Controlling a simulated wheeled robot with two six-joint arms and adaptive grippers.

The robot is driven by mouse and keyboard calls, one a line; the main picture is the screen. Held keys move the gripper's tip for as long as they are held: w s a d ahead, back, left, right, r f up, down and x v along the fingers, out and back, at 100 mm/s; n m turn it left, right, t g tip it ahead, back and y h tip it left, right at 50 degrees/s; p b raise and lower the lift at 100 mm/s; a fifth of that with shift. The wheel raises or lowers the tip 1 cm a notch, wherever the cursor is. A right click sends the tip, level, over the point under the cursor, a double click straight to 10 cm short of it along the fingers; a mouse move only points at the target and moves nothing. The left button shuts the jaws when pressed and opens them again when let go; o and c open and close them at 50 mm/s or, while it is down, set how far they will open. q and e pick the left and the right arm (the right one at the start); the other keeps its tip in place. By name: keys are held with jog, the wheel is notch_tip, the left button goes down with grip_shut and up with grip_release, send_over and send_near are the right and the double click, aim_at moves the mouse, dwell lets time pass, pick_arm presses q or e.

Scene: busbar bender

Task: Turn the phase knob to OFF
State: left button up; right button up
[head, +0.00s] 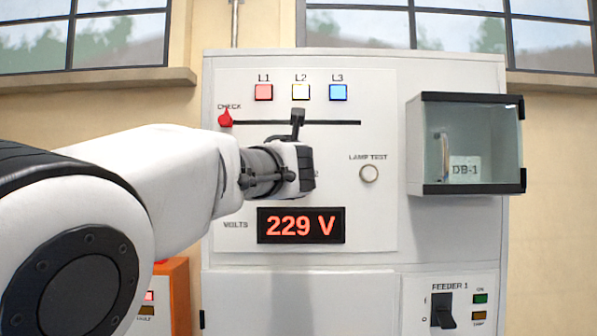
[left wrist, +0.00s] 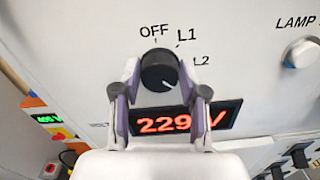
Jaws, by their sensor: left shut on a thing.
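The phase knob (left wrist: 160,70) is a round black knob with a white mark on its lower part in the left wrist view. OFF (left wrist: 155,31), L1 (left wrist: 187,34) and L2 (left wrist: 201,61) are printed around it. The mark is on the side away from OFF; I cannot tell which label it points to. My left gripper (left wrist: 160,92) is shut on the knob, one finger on each side. In the head view my left gripper (head: 298,165) hides the knob. The display (head: 301,225) below reads 229 V. My right gripper is not in view.
L1 (head: 264,92), L2 (head: 300,92) and L3 (head: 338,92) lamps sit above a dark slot with a red CHECK marker (head: 225,118). A LAMP TEST button (head: 369,173) and a glass-fronted DB-1 box (head: 466,145) are to the right. A FEEDER 1 switch (head: 442,311) is lower right.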

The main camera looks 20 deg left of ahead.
pick_arm(q)
jog(key=shift+f+n, duration=0.1)
jog(key=shift+n, duration=0.3)
jog(key=shift+w+a+n+b, duration=0.15)
jog(key=shift+n+b, duration=2.15)
jog(key=shift+n, duration=4.2)
jog(key=shift+w+a+n+b, duration=0.1)
jog(key=shift+n+b, duration=2.15)
jog(key=shift+n, duration=4.25)
jog(key=o, duration=0.9)
jog(key=shift+o, duration=1.2)
jog(key=shift+w+d+f, duration=0.1)
jog(key=shift+w, duration=0.05)
